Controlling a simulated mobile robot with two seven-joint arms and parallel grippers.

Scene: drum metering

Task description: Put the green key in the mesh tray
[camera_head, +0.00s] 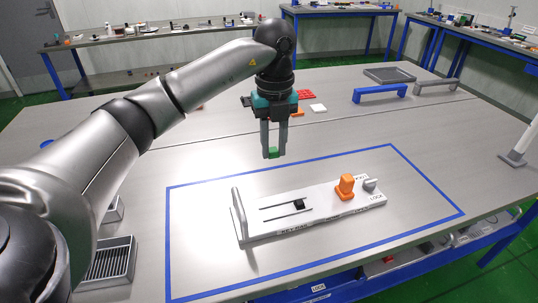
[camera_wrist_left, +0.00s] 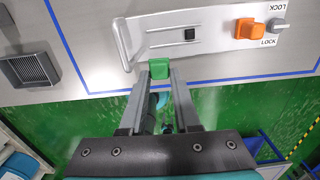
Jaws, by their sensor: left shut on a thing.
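The small green key (camera_head: 272,153) is between the fingertips of my left gripper (camera_head: 273,150), which is shut on it. They are above the table, behind the metering fixture in the head view. In the left wrist view the green key (camera_wrist_left: 159,68) shows at the fingertips, overlapping the near edge of the fixture plate. A dark grey tray with a ribbed or mesh floor (camera_head: 110,262), apparently the mesh tray, sits at the table's left, partly behind my left arm. It looks empty in the left wrist view (camera_wrist_left: 30,70). My right gripper is out of view.
The pale fixture plate (camera_head: 270,225) lies inside a blue taped outline, with a tall handle, a dark slider and an orange block (camera_head: 346,186) by LOCK labels. Another grey tray (camera_head: 390,75) and a blue bracket (camera_head: 379,93) stand at the back. Table between is mostly clear.

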